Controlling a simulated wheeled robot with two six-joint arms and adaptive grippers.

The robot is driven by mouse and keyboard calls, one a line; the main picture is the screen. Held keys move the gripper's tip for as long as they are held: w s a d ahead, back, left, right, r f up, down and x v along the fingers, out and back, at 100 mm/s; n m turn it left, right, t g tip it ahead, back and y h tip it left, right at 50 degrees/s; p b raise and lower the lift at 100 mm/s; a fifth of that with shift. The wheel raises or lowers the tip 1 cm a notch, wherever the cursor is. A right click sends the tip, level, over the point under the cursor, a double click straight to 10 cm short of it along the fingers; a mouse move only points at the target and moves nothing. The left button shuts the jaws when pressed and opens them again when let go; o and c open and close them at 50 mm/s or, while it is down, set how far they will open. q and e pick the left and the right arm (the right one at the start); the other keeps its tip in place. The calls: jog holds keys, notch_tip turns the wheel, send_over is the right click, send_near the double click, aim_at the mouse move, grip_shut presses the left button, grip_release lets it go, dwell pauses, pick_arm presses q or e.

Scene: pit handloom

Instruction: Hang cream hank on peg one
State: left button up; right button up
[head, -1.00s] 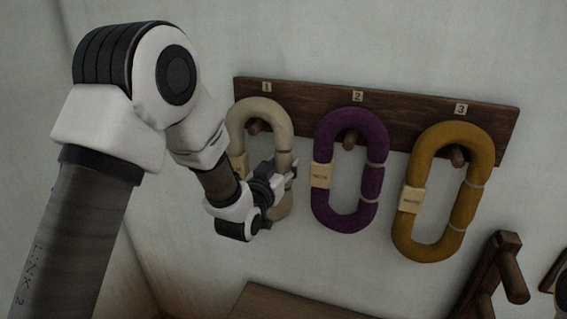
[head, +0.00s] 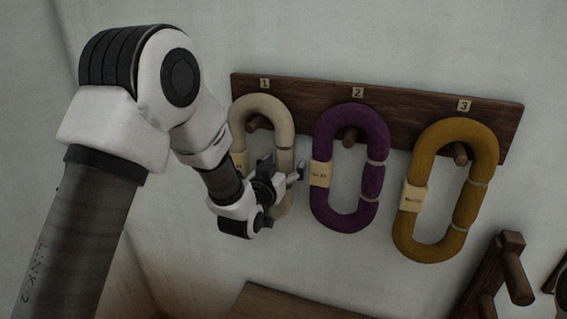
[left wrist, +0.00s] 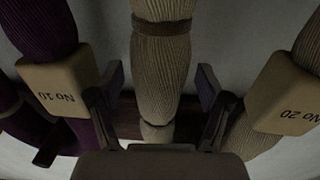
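The cream hank (head: 284,130) hangs as an upright loop around peg one (head: 254,123), under the number 1 label (head: 264,84). My left gripper (head: 289,172) is at the lower part of its right strand in the head view. In the left wrist view, its fingers (left wrist: 160,88) stand apart on both sides of the cream strand (left wrist: 158,60), with a gap showing at each side. The left gripper is open. The lower part of the hank is partly hidden behind my gripper. My right gripper is not in view.
A purple hank (head: 324,140) hangs on peg two, close to the right of my left gripper. A mustard hank (head: 479,140) hangs on peg three. The dark wooden peg board (head: 400,105) is on the wall. A wooden frame with pegs (head: 490,275) stands at lower right.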

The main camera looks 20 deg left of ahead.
pick_arm(q)
jog(key=shift+s+r, duration=0.15)
jog(key=shift+s, duration=0.05)
jog(key=s, duration=1.2)
jog(key=s+f+g+b, duration=0.1)
jog(key=s+f+g, duration=0.2)
jog(key=f, duration=0.7)
jog(key=s+f+g, duration=0.3)
jog(key=f, duration=0.8)
jog(key=s+f+g+b, duration=0.15)
jog(key=s+f, duration=0.25)
jog(key=f, duration=0.6)
jog(key=s+f+g, duration=0.5)
jog(key=s+f, duration=0.1)
jog(key=s, duration=0.3)
jog(key=s+d+f+g, duration=0.1)
jog(key=s+f+g, duration=0.4)
jog(key=s, duration=0.5)
jog(key=shift+d+f, duration=0.15)
jog(key=shift+f, duration=0.7)
